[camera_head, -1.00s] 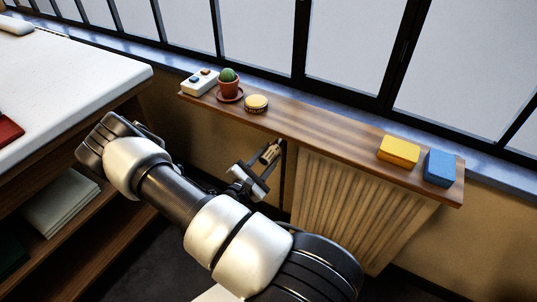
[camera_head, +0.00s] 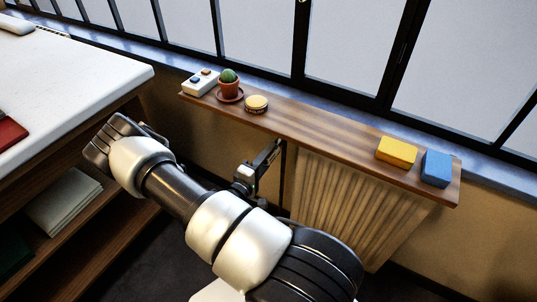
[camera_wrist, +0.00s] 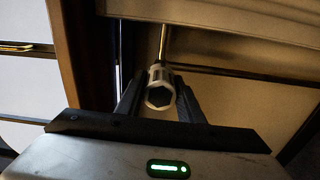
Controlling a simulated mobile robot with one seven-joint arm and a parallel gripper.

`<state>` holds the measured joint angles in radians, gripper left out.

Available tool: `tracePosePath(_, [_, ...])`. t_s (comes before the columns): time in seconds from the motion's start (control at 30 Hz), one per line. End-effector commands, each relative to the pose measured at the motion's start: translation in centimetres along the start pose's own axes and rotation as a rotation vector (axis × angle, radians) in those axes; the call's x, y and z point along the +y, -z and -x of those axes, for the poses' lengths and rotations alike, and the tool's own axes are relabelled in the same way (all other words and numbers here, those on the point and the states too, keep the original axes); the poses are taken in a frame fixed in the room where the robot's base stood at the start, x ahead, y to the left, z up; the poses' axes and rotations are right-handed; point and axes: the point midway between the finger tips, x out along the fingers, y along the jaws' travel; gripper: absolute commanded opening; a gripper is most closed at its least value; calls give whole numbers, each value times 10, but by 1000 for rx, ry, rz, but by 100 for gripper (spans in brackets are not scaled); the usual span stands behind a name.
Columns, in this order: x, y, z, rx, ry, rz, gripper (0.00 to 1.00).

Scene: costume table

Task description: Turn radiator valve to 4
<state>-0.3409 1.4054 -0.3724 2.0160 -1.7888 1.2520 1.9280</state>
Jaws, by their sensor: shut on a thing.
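The radiator valve (camera_wrist: 160,88) shows in the wrist view as a pale knob with a dark six-sided end face, at the end of a thin brassy pipe. My gripper (camera_wrist: 158,100) is shut on it, one dark finger on each side. In the head view my gripper (camera_head: 268,155) is by the left end of the radiator (camera_head: 350,205), under the wooden shelf. The valve is hidden there behind the gripper. No numbers on the valve can be read.
The shelf (camera_head: 310,128) above holds a white box with buttons (camera_head: 201,82), a potted cactus (camera_head: 229,84), a round yellow tin (camera_head: 256,104), a yellow block (camera_head: 397,151) and a blue block (camera_head: 437,168). A white-topped table (camera_head: 70,75) stands at the left.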

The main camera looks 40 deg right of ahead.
Motion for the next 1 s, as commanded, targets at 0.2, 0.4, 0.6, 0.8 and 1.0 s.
tracePosePath(0.2, [0, 1, 1, 2, 3, -179, 12])
tracePosePath(0.4, [0, 1, 1, 2, 3, -307, 12])
tracePosePath(0.6, [-1, 1, 1, 2, 3, -386, 12])
tracePosePath(0.8, [-1, 1, 1, 2, 2, -420, 12])
tracePosePath(1.0, [-1, 1, 1, 2, 2, -427, 12])
